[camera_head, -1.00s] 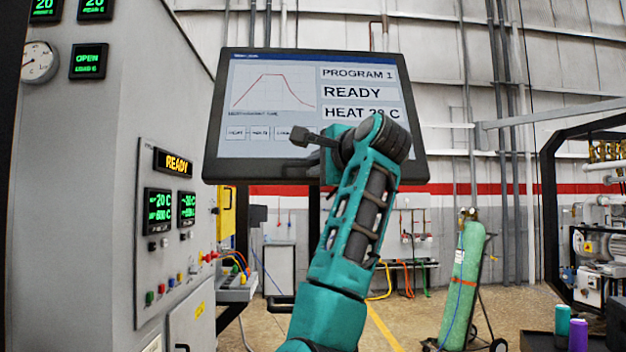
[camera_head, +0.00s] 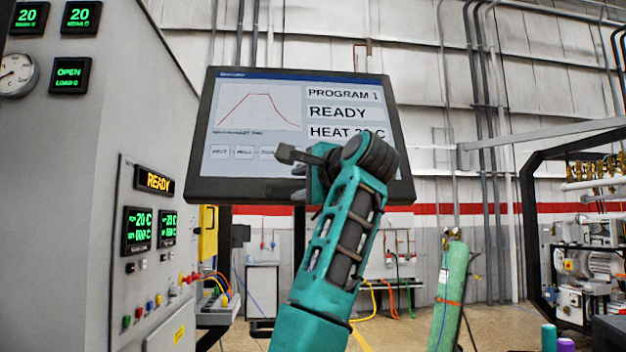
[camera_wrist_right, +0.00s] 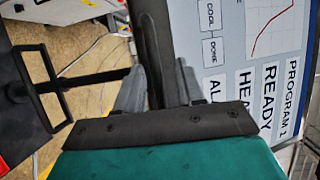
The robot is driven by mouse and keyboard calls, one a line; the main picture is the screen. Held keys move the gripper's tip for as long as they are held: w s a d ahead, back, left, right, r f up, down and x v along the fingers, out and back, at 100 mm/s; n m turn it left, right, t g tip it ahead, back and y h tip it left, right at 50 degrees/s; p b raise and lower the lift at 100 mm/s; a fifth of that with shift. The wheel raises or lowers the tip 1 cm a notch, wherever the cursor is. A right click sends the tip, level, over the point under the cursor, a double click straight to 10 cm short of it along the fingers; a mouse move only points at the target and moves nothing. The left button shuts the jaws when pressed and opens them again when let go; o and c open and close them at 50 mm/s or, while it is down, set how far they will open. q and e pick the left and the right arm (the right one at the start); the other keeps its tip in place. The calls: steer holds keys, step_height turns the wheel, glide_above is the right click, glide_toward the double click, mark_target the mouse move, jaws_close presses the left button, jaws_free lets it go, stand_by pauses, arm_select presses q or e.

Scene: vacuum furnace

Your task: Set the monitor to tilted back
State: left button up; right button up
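The monitor (camera_head: 250,115) is a dark-framed screen with a red curve and the words PROGRAM 1, READY and HEAT. In the head view it stands up in the middle; its exact tilt is hard to judge. My right gripper (camera_wrist_right: 157,62) is at its lower edge, which is hidden there behind my teal arm in the head view. In the right wrist view its two grey fingers stand apart on either side of the monitor's dark edge. A gap seems to show beside the right-hand finger; contact is unclear. My left gripper is not in view.
A grey furnace cabinet (camera_head: 75,240) with green displays and coloured buttons stands at the left. A green gas cylinder (camera_head: 449,290) stands at the right, before a dark frame with pipes (camera_head: 590,185). Open floor lies between.

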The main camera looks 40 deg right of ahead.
steer(key=s+a+b, duration=0.2)
steer(key=s, duration=1)
steer(key=shift+s+r, duration=0.25)
steer(key=shift+r, duration=0.1)
